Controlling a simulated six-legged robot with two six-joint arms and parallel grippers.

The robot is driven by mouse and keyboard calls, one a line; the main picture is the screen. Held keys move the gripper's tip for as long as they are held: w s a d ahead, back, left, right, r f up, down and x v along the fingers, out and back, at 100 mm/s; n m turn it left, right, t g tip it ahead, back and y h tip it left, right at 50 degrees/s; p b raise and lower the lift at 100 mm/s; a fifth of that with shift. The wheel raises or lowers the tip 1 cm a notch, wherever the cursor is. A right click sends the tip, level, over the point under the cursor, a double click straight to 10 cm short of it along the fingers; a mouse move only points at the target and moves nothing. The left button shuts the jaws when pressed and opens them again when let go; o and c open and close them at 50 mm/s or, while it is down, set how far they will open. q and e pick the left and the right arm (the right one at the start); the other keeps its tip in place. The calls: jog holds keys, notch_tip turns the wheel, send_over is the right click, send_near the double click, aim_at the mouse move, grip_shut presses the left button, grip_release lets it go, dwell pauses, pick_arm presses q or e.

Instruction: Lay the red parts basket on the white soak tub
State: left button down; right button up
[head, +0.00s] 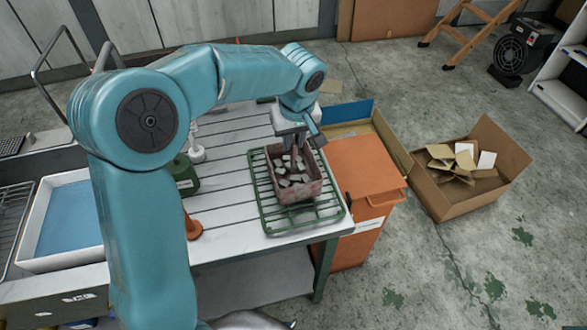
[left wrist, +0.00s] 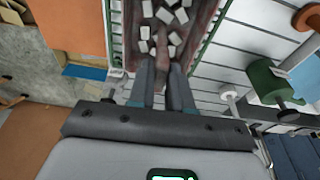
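The red parts basket (head: 313,189), worn and filled with several pale pieces, sits on a green wire rack (head: 283,224) on the slatted bench. My left gripper (head: 298,143) points down at the basket's far end. In the left wrist view, its two fingers (left wrist: 162,76) stand either side of a narrow reddish strip at the basket (left wrist: 200,28); I cannot tell whether they press on it. The white soak tub (head: 35,264), with blue liquid inside, stands at the left, partly hidden behind my left arm. My right gripper is not in view.
An orange bin (head: 364,168) stands right of the bench. A cardboard box (head: 450,205) with scraps is on the floor beyond. A green can (head: 186,176) and an orange cone-shaped item (head: 193,228) stand between rack and tub, near my arm.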

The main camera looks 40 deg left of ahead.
pick_arm(q)
jog(key=shift+r+p, duration=0.6)
jog(key=shift+r, duration=0.3)
jog(key=shift+r+p, duration=1.15)
jog(key=shift+r, duration=0.5)
jog(key=shift+s, duration=0.1)
